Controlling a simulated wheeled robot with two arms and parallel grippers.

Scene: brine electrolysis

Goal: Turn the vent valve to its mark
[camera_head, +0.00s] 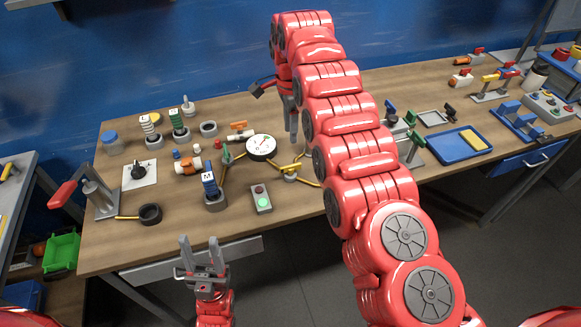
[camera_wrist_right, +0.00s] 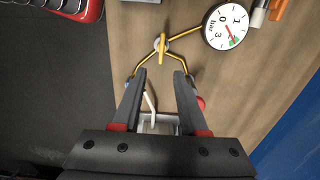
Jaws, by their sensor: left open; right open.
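A valve with a yellow bar handle (camera_head: 290,168) sits on brass-coloured pipe behind the table's front edge. No label or mark on it is readable, so I cannot tell for sure that it is the vent valve. In the right wrist view its handle (camera_wrist_right: 162,47) lies just beyond my open fingertips, apart from them. My right gripper (camera_head: 292,140) points down, open and empty, above the table behind the valve; it also shows in the right wrist view (camera_wrist_right: 160,76). My left gripper (camera_head: 202,243) is open and empty in front of the table's front edge.
A round pressure gauge (camera_head: 262,147) stands left of the valve, joined by pipe. A blue tray (camera_head: 458,146) lies at the right. Bare tabletop (camera_head: 300,215) lies in front of the valve.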

